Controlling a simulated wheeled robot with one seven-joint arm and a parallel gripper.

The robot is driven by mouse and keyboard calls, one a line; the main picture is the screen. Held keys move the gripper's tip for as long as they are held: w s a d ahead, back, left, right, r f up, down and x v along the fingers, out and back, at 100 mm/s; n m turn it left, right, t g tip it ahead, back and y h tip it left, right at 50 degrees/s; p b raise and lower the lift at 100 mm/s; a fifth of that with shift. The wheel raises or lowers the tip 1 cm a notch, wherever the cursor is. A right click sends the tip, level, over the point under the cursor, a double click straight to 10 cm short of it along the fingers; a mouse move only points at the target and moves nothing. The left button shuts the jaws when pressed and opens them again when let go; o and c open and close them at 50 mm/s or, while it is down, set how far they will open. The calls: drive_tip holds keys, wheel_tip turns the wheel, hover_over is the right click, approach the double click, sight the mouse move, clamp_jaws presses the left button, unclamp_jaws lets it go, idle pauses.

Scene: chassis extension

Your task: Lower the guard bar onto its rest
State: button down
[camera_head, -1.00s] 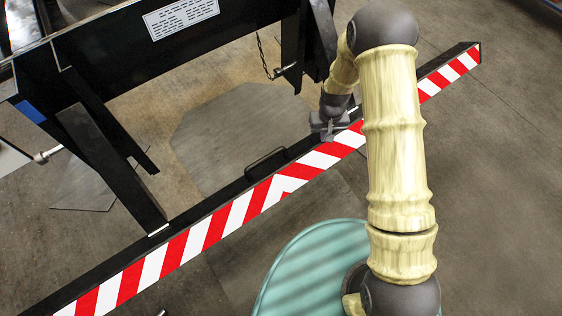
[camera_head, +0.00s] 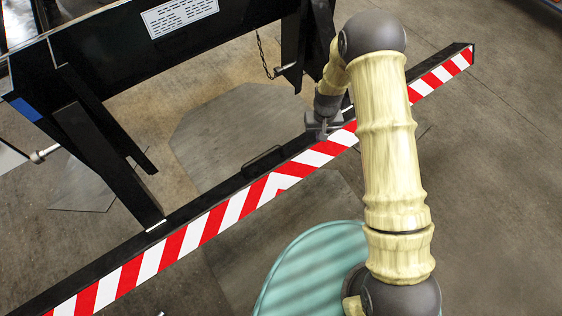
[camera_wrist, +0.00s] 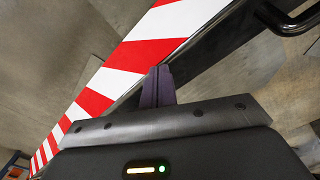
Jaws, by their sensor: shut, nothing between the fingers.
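The guard bar (camera_head: 205,228) is a long black beam with red and white stripes on its face. It runs diagonally across the head view, from lower left to upper right, and also crosses the wrist view (camera_wrist: 140,55). A black loop handle (camera_head: 262,157) stands on its upper side; part of it shows at the top right of the wrist view (camera_wrist: 290,22). My gripper (camera_head: 320,132) is at the bar's top, right of the handle. Its fingers (camera_wrist: 157,82) are shut with nothing between them, against or just above the bar; contact is unclear. I cannot make out the rest.
Black struts (camera_head: 105,160) run from the black chassis frame (camera_head: 100,45) towards the bar. A chain (camera_head: 264,55) hangs beside the frame's right leg. A teal rounded surface (camera_head: 315,270) is at the bottom, beneath my arm. Open floor (camera_head: 490,190) lies on the right.

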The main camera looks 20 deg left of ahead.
sight(309, 135)
drive_tip(key=shift+f, duration=0.1)
drive_tip(key=shift+w+a+f+b, duration=0.35)
drive_tip(key=shift+a+f+b, duration=0.1)
drive_tip(key=shift+f, duration=0.2)
drive_tip(key=shift+w+a+f+b, duration=0.3)
drive_tip(key=shift+w+a+f, duration=0.1)
drive_tip(key=shift+f, duration=0.25)
drive_tip(key=shift+a+f, duration=0.1)
drive_tip(key=shift+w+a+f+b, duration=0.35)
drive_tip(key=shift+a+f+b, duration=0.15)
drive_tip(key=shift+f, duration=0.1)
drive_tip(key=shift+w+a+f+b, duration=0.35)
drive_tip(key=shift+a+f+b, duration=0.1)
drive_tip(key=shift+f, duration=0.2)
